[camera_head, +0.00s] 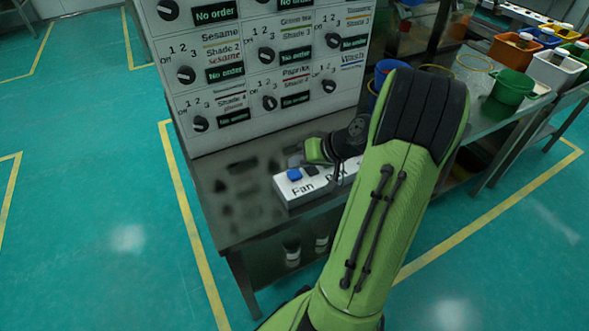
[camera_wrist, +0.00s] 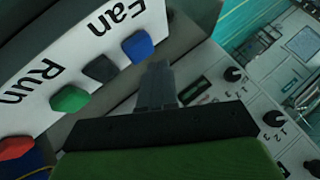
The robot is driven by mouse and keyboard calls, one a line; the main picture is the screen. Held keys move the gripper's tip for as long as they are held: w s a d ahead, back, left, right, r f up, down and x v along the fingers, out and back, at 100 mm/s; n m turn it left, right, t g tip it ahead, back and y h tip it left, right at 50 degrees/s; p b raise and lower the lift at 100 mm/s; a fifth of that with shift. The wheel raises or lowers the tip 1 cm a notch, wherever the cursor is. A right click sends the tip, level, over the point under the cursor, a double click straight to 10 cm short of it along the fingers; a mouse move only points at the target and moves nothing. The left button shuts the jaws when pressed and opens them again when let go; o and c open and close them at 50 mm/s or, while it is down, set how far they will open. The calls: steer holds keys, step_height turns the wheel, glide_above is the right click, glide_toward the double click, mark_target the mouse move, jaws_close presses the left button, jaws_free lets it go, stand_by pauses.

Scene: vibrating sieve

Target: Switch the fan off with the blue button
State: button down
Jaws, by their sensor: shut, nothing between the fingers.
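A white control box (camera_head: 291,195) labelled "Fan" stands on the dark metal table. Its blue button (camera_head: 294,174) sits above the "Fan" label, beside a black button (camera_head: 311,170). In the wrist view the blue button (camera_wrist: 137,45) and the black button (camera_wrist: 100,68) show upside down. My gripper (camera_head: 296,160) is just behind the blue button in the head view. In the wrist view my gripper's fingers (camera_wrist: 158,68) are closed together and empty, with tips close beside the blue button. I cannot tell whether they touch it.
A green button (camera_wrist: 70,98) and a red button (camera_wrist: 17,147) sit farther along the box. A white panel (camera_head: 250,85) with several knobs rises behind it. A green bucket (camera_head: 512,88) stands on the right. The table (camera_head: 238,217) is clear left of the box.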

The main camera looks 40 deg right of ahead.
mark_target(298, 174)
step_height(298, 174, up, 5)
steer(key=p, duration=0.4)
steer(key=shift+r, duration=0.15)
stand_by(0.8)
steer(key=s+a+r+n+g+h+p, duration=0.1)
steer(key=a+r+n+g+p, duration=0.15)
steer(key=a+r, duration=0.5)
steer(key=s+a+r+n+g+h+p, duration=0.15)
steer(key=a+r+p, duration=0.3)
steer(key=a, duration=0.55)
steer(key=s+a+r+p, duration=0.2)
steer(key=s+a+r, duration=0.1)
steer(key=s, duration=0.3)
steer(key=s+a+r+n+t+p, duration=0.1)
steer(key=s+a+r, duration=0.2)
steer(key=s+r, duration=0.2)
steer(key=shift+s+r+p, duration=0.2)
steer(key=shift+s+p, duration=0.2)
steer(key=shift+s, duration=0.25)
